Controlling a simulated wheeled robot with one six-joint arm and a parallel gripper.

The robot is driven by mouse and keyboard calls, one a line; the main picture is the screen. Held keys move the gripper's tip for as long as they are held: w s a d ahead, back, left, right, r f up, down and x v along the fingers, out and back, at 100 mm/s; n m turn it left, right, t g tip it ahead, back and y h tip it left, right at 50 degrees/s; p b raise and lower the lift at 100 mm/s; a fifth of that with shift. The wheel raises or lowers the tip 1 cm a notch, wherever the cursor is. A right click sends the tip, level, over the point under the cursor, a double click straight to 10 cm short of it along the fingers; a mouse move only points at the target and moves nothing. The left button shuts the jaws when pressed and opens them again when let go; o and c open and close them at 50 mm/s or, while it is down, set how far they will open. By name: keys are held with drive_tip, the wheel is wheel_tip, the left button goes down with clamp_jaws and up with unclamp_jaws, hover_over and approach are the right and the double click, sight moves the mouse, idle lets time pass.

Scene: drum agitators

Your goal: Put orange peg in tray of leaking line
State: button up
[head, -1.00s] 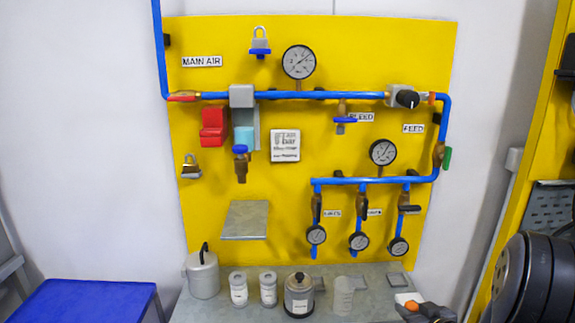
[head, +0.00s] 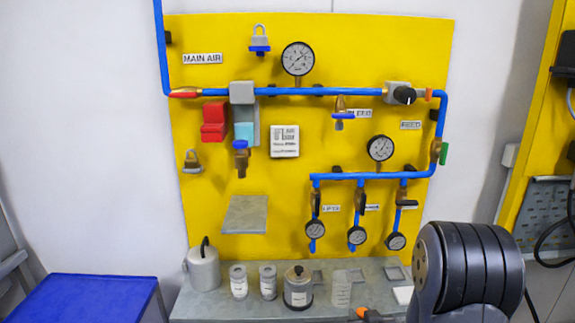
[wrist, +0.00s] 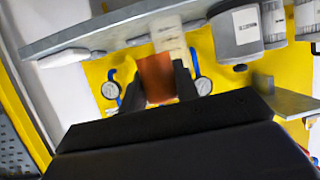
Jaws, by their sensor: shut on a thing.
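My gripper (wrist: 158,82) is shut on the orange peg (wrist: 155,76), which sits between the dark fingers in the wrist view. In the head view the peg's orange end (head: 362,313) shows at the bottom edge, in front of the bench; most of my gripper is cut off there. Small square grey trays lie on the bench below the three branch lines, one at the right (head: 398,273). The three lines carry gauges: left (head: 315,230), middle (head: 356,236) and right (head: 396,242). I cannot tell which line leaks.
The grey bench (head: 225,308) holds a lidded can (head: 203,268), two small jars, a larger dark-topped jar (head: 298,290), a clear beaker (head: 341,290) and a white block (head: 403,295). A blue table (head: 90,300) stands at the left. My dark arm link covers the bench's right end.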

drive_tip(key=s+a+f+m+h, duration=0.1)
drive_tip(key=s+a+f, duration=0.2)
drive_tip(key=s+f, duration=0.3)
wheel_tip(320, 180, down, 2)
drive_tip(key=shift+s+a+f, duration=0.25)
drive_tip(key=shift+s+a, duration=0.1)
